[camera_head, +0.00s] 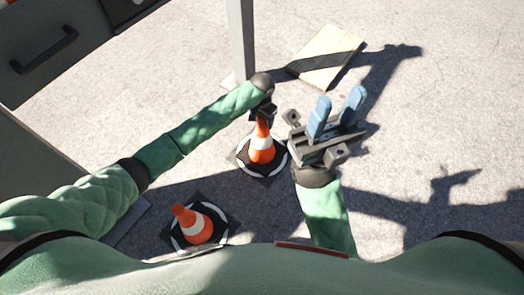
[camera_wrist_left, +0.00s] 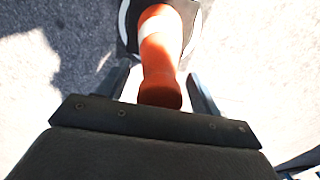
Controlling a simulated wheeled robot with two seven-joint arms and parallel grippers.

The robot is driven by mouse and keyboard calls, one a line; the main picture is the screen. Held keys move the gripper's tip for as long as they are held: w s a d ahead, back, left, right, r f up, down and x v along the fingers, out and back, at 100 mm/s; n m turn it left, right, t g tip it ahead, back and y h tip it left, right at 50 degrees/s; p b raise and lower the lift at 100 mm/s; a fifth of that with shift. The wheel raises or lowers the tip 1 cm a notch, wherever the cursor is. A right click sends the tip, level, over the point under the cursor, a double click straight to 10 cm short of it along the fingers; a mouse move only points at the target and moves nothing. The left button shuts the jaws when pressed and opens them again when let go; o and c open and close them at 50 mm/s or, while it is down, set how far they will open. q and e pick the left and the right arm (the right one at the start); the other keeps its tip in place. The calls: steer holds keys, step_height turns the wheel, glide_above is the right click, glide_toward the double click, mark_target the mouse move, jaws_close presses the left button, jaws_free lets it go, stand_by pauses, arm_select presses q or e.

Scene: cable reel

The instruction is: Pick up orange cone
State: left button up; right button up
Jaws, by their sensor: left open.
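An orange cone (camera_head: 261,156) with a white band stands upright on a dark base with a white ring, in the middle of the head view. My left gripper (camera_head: 263,112) is over its top, pointing down; its fingers are mostly hidden there. In the left wrist view the orange cone (camera_wrist_left: 160,58) reaches up between the open fingers of my left gripper (camera_wrist_left: 161,86), with bright gaps on both sides. A second orange cone (camera_head: 195,226) stands nearer my body at lower left. My right gripper (camera_head: 338,100) is open and empty, its blue fingers apart, right of the first cone.
A grey post (camera_head: 242,45) stands just behind the first cone. A wooden board (camera_head: 327,57) lies on the ground at the back. A dark cabinet with a handle (camera_head: 45,52) is at upper left. The paved ground at right is clear, with shadows across it.

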arm_select(q)
steer(key=shift+f, duration=0.25)
jaws_close()
steer(key=shift+r, duration=0.1)
